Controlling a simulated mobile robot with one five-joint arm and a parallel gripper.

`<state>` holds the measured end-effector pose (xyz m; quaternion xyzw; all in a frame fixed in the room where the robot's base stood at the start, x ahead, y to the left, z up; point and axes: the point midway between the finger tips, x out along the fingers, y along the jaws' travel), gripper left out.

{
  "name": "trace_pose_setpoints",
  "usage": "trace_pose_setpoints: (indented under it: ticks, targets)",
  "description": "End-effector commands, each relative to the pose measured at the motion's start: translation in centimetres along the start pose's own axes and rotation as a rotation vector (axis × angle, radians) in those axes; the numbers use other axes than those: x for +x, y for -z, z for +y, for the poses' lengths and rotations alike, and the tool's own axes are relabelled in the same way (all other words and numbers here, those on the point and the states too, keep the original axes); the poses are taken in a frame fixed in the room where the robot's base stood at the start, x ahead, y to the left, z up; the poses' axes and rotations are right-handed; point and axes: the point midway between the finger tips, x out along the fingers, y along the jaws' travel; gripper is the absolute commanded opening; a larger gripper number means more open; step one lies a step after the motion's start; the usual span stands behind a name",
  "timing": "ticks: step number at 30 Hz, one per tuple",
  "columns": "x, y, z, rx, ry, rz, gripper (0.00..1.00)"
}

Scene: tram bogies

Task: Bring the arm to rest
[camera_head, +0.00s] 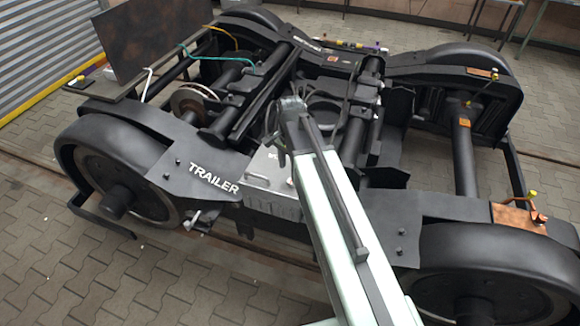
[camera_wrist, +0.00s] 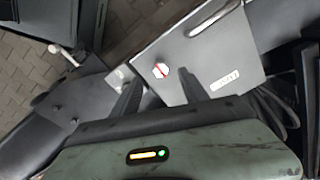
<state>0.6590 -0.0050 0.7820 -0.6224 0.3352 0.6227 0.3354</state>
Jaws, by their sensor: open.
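My arm (camera_head: 335,215) reaches from the bottom of the head view up over the middle of the black bogie (camera_head: 130,135) marked TRAILER. My gripper (camera_head: 285,115) is at its far end, small and partly hidden by the arm. In the wrist view my gripper (camera_wrist: 158,80) shows two dark fingers spread apart, with nothing between them that I can see held. Beyond the fingers is a grey metal box (camera_wrist: 240,50) with a handle, a label and a round white and red fitting (camera_wrist: 161,70). The box also shows in the head view (camera_head: 268,172), left of my arm.
Large wheels (camera_head: 120,175) stand at the bogie's corners. A brown panel (camera_head: 150,38) stands upright at the back left, near a shutter (camera_head: 40,45). An orange-brown plate (camera_head: 515,215) lies on the right side. Open paving (camera_head: 110,275) shows at the front left.

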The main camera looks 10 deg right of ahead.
Motion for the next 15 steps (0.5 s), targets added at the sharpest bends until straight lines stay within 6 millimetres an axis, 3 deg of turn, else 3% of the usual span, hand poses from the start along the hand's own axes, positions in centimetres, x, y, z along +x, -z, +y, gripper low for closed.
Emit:
trace_pose_setpoints:
  ticks: [2,15]
  targets:
    - [-1.16,-0.02,0.00,0.000,0.000,0.000,0.52]
    - [-0.86,-0.01,-0.01,0.000,0.000,0.000,0.52]
